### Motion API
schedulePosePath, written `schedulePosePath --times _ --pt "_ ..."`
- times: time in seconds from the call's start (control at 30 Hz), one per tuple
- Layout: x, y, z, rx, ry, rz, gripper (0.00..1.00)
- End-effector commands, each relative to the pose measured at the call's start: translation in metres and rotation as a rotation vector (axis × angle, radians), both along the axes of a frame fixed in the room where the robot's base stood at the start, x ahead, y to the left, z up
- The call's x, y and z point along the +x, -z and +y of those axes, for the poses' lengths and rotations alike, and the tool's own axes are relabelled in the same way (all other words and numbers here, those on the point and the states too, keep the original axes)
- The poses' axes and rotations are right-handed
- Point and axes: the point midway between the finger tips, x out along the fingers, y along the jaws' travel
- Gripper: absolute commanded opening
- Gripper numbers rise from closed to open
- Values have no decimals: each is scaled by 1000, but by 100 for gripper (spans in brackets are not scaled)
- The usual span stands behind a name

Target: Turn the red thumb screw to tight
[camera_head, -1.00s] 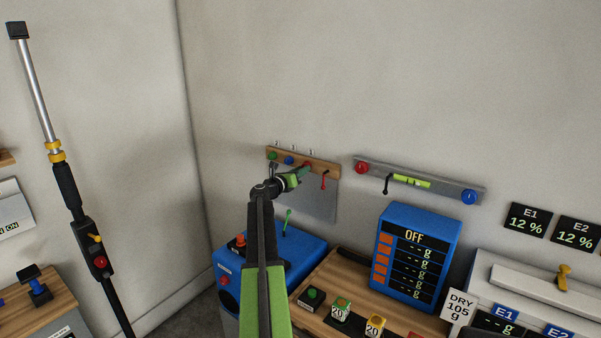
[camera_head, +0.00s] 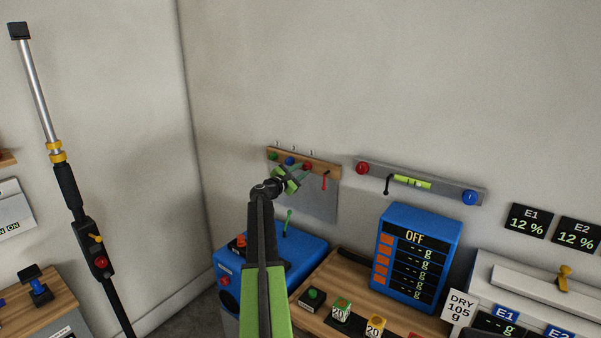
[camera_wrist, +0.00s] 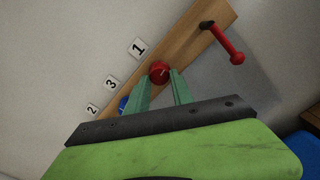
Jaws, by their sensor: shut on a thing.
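The red thumb screw (camera_wrist: 160,69) is a round red knob with a pale mark on its face, on a wooden strip on the wall below the label "1". In the head view the red thumb screw (camera_head: 308,166) sits at the tip of my gripper (camera_head: 298,174). In the wrist view my gripper (camera_wrist: 161,80) has one green finger on each side of the knob and is shut on it. The fingers hide part of its rim.
A blue knob (camera_wrist: 123,104) and a green knob (camera_head: 272,156) share the wooden strip (camera_head: 325,166). A red-handled lever (camera_wrist: 229,45) hangs close to the right. A grey rail (camera_head: 430,183) with another red knob (camera_head: 361,168) is further right. A blue machine (camera_head: 300,245) stands below.

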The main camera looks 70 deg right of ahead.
Motion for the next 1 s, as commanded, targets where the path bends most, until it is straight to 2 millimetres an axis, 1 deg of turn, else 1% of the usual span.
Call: schedulePosePath --times 1.0 --pt "4 -5 -2 -247 -9 -926 0"
